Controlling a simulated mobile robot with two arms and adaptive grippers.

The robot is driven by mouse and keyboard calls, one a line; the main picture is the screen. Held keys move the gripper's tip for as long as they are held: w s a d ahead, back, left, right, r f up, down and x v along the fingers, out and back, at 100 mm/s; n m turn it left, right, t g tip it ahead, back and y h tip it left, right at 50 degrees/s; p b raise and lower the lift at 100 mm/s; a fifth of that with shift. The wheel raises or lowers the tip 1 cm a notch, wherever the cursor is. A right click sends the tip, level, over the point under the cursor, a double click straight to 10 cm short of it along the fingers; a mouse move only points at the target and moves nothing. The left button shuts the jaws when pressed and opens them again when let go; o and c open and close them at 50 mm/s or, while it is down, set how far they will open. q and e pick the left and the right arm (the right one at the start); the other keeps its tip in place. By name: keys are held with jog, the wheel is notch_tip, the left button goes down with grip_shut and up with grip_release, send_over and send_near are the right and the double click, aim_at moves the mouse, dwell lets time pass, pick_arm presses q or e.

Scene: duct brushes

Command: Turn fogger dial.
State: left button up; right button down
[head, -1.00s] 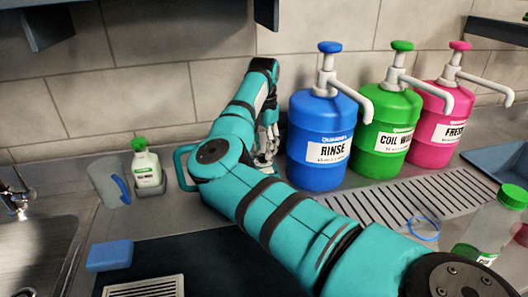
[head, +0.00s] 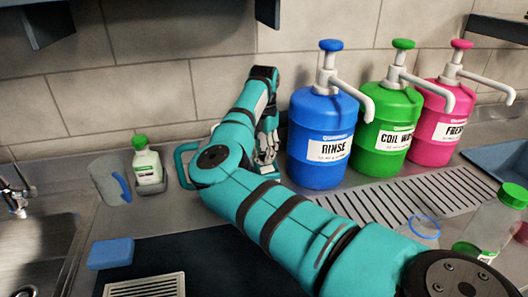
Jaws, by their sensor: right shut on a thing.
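My right arm crosses the counter from the lower right, and its gripper (head: 267,152) points down beside the blue jug. The gripper is shut on the fogger's dial, but the fingers and wrist hide the dial itself. The fogger is mostly hidden behind my arm. A teal loop handle (head: 181,166) that seems to belong to it shows left of my elbow. My left gripper is not in view.
A blue rinse jug (head: 321,150) stands close right of the gripper, with green (head: 385,132) and pink (head: 440,122) pump jugs beyond. A small green-capped bottle (head: 148,168), a clear pitcher (head: 108,180) and a blue sponge (head: 111,253) are at left.

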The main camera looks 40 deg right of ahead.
jog(key=shift+n, duration=0.4)
jog(key=c, duration=1.3)
grip_release()
jog(key=shift+c, duration=0.2)
jog(key=shift+r, duration=3.8)
